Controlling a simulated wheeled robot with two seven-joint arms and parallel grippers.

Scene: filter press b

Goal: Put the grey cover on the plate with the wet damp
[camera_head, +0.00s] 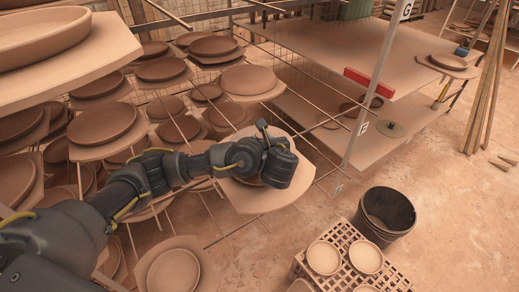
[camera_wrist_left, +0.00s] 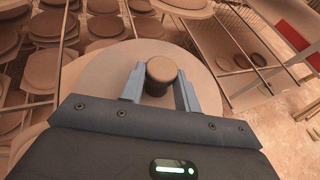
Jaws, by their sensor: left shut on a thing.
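My left gripper (camera_head: 275,165) is over a board (camera_head: 262,200) that sticks out of the drying rack. In the left wrist view the gripper (camera_wrist_left: 158,92) is shut on a dark brown round knob (camera_wrist_left: 160,70). A broad, pale round disc (camera_wrist_left: 105,72), which looks like the cover, lies below the knob. Its near part is hidden by my gripper. In the head view my arm hides most of what is on the board, so I cannot tell whether the disc touches a plate. My right gripper is not in view.
Drying racks hold boards with many brown plates (camera_head: 103,123) on the left. A grey-green disc with a knob (camera_head: 390,130) lies on the lower shelf. A black bucket (camera_head: 388,211) and a perforated crate (camera_head: 343,237) stand lower right.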

